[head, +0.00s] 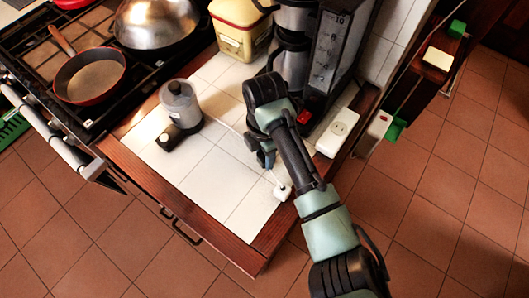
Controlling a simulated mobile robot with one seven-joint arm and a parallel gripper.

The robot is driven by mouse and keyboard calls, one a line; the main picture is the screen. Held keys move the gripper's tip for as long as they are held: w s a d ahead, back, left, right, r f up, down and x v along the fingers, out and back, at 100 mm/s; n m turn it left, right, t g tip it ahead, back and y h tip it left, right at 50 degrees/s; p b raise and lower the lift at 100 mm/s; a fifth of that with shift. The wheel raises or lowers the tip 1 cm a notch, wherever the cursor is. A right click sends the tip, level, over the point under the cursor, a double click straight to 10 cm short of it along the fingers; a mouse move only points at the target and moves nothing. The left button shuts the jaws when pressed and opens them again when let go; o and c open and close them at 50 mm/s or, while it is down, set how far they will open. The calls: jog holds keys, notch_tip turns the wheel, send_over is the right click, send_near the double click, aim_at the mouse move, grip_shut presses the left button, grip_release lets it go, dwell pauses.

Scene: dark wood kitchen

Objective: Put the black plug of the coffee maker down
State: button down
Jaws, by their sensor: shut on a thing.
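The coffee maker (338,55) is a tall dark appliance with a water scale and a red switch, at the back right of the white tiled counter. My gripper (265,158) points down over the counter in front of it, just left of the white socket block (338,131). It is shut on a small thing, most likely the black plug. My gripper and arm hide the plug, so I cannot make out its shape or whether it touches the tiles.
A grinder (180,104) with a clear top stands left on the counter; a pale cord runs from near it to a white plug (282,191) by the wooden edge. Bare tiles lie front left.

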jog(key=shift+f+b, duration=0.3)
jog(key=shift+f, duration=0.25)
jog(key=shift+c, duration=2.3)
grip_release()
notch_tip(320, 180, up, 13)
jog(key=shift+r+p, duration=0.15)
jog(key=shift+p, duration=0.2)
